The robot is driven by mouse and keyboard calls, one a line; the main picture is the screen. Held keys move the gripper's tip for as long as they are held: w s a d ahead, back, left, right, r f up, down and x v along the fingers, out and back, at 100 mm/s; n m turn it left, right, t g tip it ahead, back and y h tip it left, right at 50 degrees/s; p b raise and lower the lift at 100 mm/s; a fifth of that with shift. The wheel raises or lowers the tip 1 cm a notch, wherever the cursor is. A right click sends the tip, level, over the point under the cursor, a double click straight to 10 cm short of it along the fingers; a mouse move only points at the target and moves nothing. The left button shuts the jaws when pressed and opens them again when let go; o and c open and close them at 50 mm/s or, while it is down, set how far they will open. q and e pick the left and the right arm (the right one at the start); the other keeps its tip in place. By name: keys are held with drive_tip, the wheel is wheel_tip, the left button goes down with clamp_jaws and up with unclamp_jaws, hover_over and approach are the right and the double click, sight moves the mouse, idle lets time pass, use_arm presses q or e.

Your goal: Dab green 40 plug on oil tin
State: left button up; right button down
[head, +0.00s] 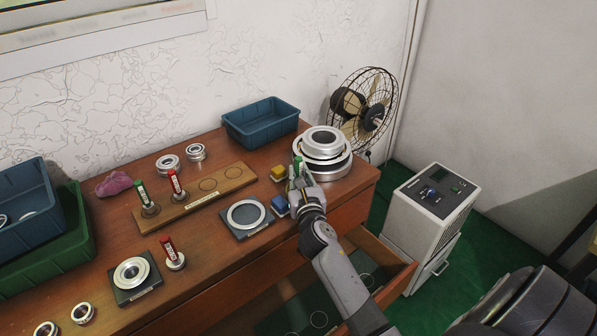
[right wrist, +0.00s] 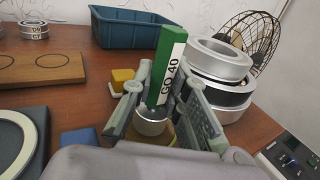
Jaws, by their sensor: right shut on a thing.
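My right gripper (head: 299,182) is shut on the green plug (head: 300,165) at the right of the bench. In the right wrist view the plug's green handle (right wrist: 166,66) reads "GO 40", and it leans slightly. Its silver end (right wrist: 152,120) sits low between the fingers (right wrist: 158,100). A yellowish round rim (right wrist: 165,138), perhaps the oil tin, shows just below that end, largely hidden by the plug and gripper. I cannot tell whether they touch. My left gripper is not in view.
Stacked silver rings (head: 323,150) stand close right of the gripper. A yellow block (head: 278,172) and a blue block (head: 280,206) lie to its left. A wooden rack (head: 212,188) holds other plugs. A blue bin (head: 262,122) stands behind; a drawer (head: 400,277) is open in front.

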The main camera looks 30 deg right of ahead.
sight(298, 158)
drive_tip(key=shift+r+p, duration=2.95)
drive_tip(key=shift+r, duration=0.5)
